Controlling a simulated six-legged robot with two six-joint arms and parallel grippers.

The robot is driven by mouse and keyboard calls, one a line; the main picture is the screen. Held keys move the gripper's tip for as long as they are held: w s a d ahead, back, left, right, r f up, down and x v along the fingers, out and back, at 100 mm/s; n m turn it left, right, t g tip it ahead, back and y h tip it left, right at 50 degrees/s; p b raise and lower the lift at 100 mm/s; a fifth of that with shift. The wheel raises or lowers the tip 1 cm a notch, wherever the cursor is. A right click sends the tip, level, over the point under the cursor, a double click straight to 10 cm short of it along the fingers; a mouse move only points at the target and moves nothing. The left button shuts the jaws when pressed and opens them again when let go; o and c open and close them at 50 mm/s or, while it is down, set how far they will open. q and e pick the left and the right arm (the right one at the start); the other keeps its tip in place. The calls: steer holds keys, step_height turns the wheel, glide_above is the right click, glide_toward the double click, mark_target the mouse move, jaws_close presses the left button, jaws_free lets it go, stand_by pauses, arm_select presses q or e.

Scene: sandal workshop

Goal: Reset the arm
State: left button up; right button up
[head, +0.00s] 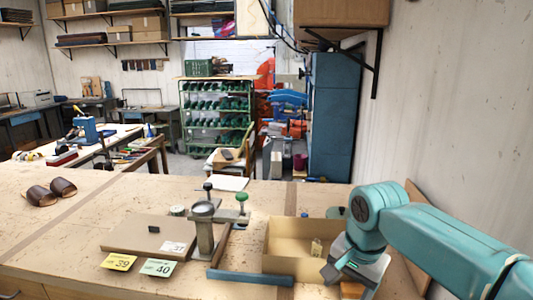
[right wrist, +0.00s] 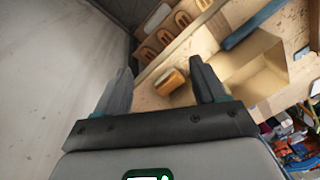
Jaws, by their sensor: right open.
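My right arm, teal, comes in from the right in the head view. Its gripper (head: 352,275) points down over the right front of the workbench, just right of the cardboard box. In the right wrist view the two dark fingers (right wrist: 160,65) stand wide apart with nothing held between them. An orange-brown block (right wrist: 172,82) lies beyond the fingers, close to the right one in the picture; part of it also shows under the gripper in the head view (head: 352,289). My left gripper is not in view.
An open cardboard box (head: 291,264) stands beside the gripper, with a blue bar (head: 250,277) in front. A metal stand tool (head: 205,230), cards marked 39 (head: 118,262) and 40 (head: 158,268), and brown sandals (head: 50,191) are farther left. A pale wall is on the right.

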steer(key=s+a+f+n+g+y, duration=0.1)
steer(key=s+a+f+n, duration=0.15)
steer(key=f, duration=1.15)
steer(key=s+a+f+n+y, duration=0.1)
steer(key=s+f+n+y, duration=0.15)
steer(key=f, duration=1.05)
steer(key=s+f+n, duration=0.1)
steer(key=s+f, duration=1.2)
steer(key=s, duration=0.5)
steer(key=shift+f, duration=0.1)
